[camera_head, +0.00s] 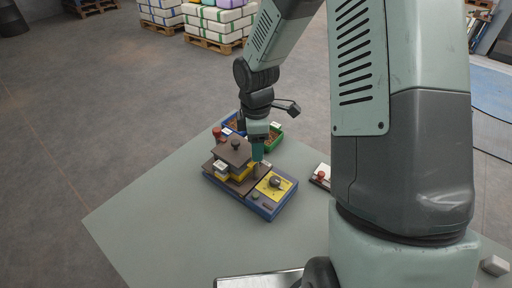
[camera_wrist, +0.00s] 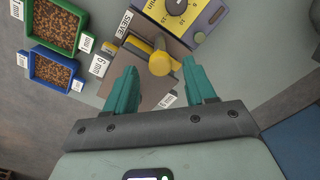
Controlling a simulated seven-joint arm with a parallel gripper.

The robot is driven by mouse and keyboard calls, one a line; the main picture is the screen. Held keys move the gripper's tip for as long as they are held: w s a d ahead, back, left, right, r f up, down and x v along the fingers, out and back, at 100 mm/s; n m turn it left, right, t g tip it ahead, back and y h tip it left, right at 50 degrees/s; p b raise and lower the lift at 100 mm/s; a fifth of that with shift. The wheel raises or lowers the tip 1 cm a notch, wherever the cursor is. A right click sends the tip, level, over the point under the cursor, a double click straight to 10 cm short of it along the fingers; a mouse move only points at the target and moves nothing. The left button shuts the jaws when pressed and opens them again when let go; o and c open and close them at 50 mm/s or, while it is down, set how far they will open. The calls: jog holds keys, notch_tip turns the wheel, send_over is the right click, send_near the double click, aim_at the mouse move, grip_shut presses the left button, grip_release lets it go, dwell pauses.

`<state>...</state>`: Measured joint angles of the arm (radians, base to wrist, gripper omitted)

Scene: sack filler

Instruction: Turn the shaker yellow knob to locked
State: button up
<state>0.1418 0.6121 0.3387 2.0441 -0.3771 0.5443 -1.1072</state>
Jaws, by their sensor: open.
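The shaker shows in the head view as a blue base (camera_head: 275,209) with a yellow dial panel (camera_head: 262,186) and a stack of brown plates (camera_head: 233,152). In the wrist view a yellow round knob (camera_wrist: 160,63) stands on a brown plate (camera_wrist: 150,92) marked by a SIEVE label (camera_wrist: 124,24). My gripper (camera_wrist: 159,68) is open, one green finger on each side of the knob, with visible gaps in this view. In the head view my gripper (camera_head: 258,154) points down over the shaker and hides part of it. I cannot read a lock mark.
A black dial (camera_wrist: 176,5) sits on the yellow panel near the knob. A green tray (camera_wrist: 55,25) and a blue tray (camera_wrist: 52,70) hold brown grains. A small board with a red knob (camera_head: 321,175) lies right of the shaker. The table's front left is clear.

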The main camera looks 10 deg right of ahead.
jog(key=shift+f, duration=0.9)
jog(key=shift+c, duration=0.5)
grip_shut()
